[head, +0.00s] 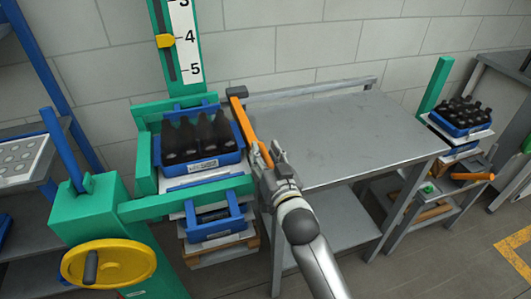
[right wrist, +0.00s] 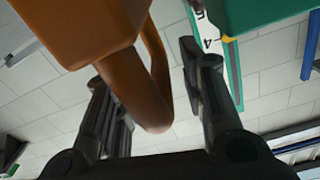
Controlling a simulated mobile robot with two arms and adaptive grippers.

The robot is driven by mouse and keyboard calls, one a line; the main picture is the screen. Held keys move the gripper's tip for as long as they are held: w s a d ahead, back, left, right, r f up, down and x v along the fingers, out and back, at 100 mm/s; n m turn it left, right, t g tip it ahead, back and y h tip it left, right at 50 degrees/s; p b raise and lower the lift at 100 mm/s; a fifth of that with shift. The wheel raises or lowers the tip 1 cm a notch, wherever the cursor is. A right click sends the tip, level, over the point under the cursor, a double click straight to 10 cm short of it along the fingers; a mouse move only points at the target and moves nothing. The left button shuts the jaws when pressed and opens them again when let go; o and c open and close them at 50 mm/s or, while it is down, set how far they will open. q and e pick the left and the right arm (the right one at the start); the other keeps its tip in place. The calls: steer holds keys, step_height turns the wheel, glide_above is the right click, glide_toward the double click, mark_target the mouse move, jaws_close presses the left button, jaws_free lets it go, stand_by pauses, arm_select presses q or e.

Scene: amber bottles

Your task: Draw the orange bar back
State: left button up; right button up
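The orange bar (head: 243,124) runs along the left edge of the grey metal table, with a dark block at its far end. My right gripper (head: 270,160) is at the bar's near end. In the right wrist view, the bar's orange loop handle (right wrist: 156,85) lies between the two fingers of my right gripper (right wrist: 148,75). The fingers stand apart, with a visible gap on the right side of the handle. Contact on the left side is hard to tell. My left gripper is not in view.
The grey table (head: 340,130) has a clear top. Left of the bar, a blue crate (head: 215,167) of dark bottles stands in a green lift frame (head: 160,208) with a yellow handwheel (head: 125,262). Another blue crate (head: 445,127) of bottles is at the far right.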

jaws_close()
stand_by(0.3)
